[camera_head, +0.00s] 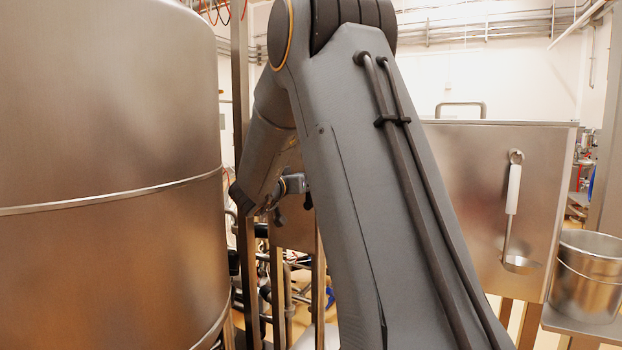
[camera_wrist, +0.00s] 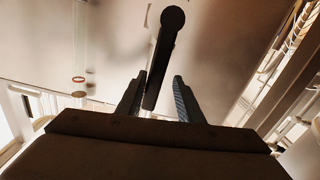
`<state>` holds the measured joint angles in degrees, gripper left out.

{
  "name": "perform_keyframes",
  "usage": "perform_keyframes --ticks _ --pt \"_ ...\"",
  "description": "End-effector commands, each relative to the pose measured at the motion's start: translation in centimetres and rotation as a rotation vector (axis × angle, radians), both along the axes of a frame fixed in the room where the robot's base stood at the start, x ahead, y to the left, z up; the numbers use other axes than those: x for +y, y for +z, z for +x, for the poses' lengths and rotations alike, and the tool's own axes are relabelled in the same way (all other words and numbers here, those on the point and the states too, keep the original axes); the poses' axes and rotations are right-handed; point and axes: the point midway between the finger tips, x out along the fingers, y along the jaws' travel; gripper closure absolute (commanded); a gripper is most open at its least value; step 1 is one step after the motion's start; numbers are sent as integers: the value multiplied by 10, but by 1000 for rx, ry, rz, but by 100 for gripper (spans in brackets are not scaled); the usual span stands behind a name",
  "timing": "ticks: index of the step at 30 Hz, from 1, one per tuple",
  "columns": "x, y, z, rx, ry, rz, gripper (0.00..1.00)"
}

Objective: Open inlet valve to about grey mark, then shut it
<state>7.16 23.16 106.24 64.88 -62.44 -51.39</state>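The inlet valve shows in the wrist view as a dark lever handle (camera_wrist: 161,62) with a round hub at its upper end. It hangs down, slightly tilted, in front of a metal panel. My gripper (camera_wrist: 157,92) is open, with one finger on each side of the lever's lower end. The lever lies close to the left finger, with a clear gap to the right finger. I cannot tell whether it touches the left finger. In the head view my arm hides most of this area, and I cannot make out the valve there. No grey mark can be made out.
A large steel tank (camera_head: 110,180) fills the left of the head view. At the right stands a steel box (camera_head: 470,190) with a white-handled scoop (camera_head: 513,200) hanging on its front. A steel bucket (camera_head: 588,280) sits beside it on a shelf. Posts and pipes stand behind my arm.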

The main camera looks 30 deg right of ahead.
Motion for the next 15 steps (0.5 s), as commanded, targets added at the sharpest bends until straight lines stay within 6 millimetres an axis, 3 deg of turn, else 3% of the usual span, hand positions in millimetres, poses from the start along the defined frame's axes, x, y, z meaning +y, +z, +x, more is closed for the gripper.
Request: perform_keyframes --ticks 15 --pt "-6 2 -3 -4 -9 -4 64"
